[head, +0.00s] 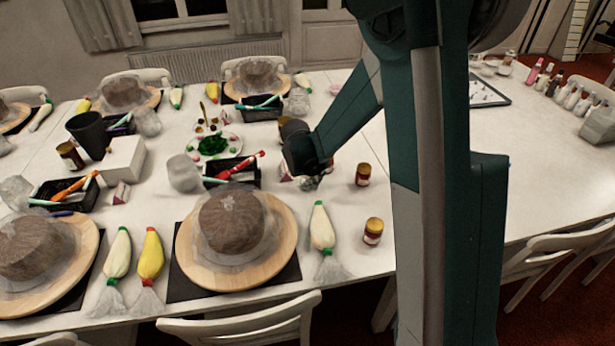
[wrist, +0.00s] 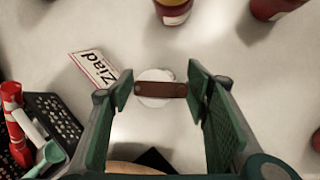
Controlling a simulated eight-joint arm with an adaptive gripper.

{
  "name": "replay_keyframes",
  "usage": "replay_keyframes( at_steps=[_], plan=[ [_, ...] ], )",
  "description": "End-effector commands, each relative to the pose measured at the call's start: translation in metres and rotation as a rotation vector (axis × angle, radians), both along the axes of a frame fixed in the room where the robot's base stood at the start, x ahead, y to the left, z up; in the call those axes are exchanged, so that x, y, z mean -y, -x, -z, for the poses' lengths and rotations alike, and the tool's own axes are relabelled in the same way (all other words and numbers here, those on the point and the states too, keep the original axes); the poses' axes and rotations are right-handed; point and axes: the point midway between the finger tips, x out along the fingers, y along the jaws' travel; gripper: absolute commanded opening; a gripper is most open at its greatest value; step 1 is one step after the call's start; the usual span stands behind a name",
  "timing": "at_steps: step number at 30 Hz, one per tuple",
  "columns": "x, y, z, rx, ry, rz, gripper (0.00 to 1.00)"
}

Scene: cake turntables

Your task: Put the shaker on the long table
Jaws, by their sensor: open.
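My gripper (head: 308,170) is low over the long table (head: 350,235). In the wrist view my gripper (wrist: 160,92) is open, with its green fingers spread apart. Between the fingers is a small round white thing with a brown strip across its top (wrist: 160,89), seen from above; it may be the shaker, but I cannot tell for sure. No finger visibly touches it. In the head view my arm and gripper mostly hide that spot. The table's white top shows around it in the wrist view (wrist: 95,25).
A "Ziad" name card (wrist: 93,68) lies left of the fingers. A black basket of tools (head: 232,174) stands left of my gripper. Jars (head: 363,175) (head: 373,232) stand to the right. A cake on a wooden turntable (head: 235,225) is in front. Clear tabletop lies toward the right.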

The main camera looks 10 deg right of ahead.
Motion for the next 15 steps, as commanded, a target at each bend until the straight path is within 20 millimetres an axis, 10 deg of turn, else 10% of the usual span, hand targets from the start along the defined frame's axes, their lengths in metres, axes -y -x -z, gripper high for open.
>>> replay_keyframes(
  at_steps=[15],
  plan=[
    [-0.005, 0.010, -0.030, 0.000, 0.000, 0.000, 0.47]
  ],
)
